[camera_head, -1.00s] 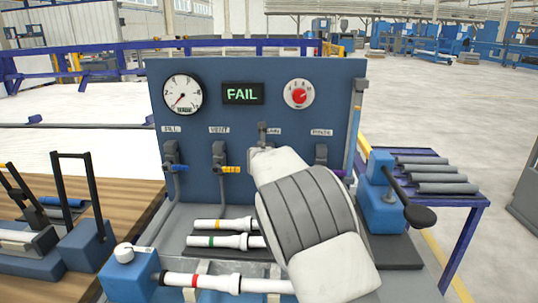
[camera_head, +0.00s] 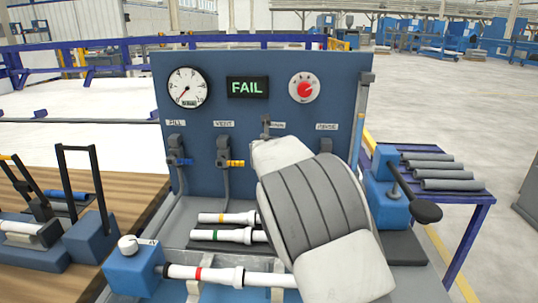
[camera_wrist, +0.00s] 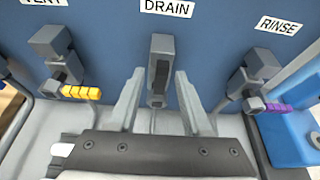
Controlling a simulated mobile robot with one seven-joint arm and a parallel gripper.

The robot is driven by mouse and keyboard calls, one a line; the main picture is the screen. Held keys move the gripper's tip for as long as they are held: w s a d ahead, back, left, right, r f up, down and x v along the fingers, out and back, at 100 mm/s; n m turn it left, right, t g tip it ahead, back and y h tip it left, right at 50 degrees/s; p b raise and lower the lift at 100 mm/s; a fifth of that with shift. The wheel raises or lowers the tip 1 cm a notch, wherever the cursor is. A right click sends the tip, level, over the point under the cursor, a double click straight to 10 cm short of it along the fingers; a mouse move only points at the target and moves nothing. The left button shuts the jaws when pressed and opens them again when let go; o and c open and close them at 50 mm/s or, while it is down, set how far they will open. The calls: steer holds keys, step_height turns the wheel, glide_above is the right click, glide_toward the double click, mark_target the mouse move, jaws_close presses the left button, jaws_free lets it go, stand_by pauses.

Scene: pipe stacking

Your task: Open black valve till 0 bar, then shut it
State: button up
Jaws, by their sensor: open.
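The drain valve (camera_wrist: 161,52) is grey with a dark handle (camera_wrist: 157,75) pointing toward me, under the DRAIN label in the wrist view. My gripper (camera_wrist: 158,88) is open, one finger on each side of this valve; I cannot tell whether they touch it. In the head view my arm hides the gripper and most of the drain valve; only its upper pipe (camera_head: 266,122) shows. The round pressure gauge (camera_head: 188,87) is at the panel's upper left, its needle toward the lower left; its small digits are unreadable. The display (camera_head: 247,87) reads FAIL in green.
The yellow vent valve (camera_wrist: 80,92) and purple rinse valve (camera_wrist: 262,104) flank my gripper closely. A blue fill valve (camera_head: 180,161) is further left. A red knob (camera_head: 304,89) sits upper right. White pipes (camera_head: 232,236) lie below; a black-knobbed lever (camera_head: 426,211) stands right.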

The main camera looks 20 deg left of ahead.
steer(key=b+v, duration=0.2)
steer(key=v, duration=1.3)
steer(key=shift+s+d+r, duration=0.1)
steer(key=shift+s, duration=0.05)
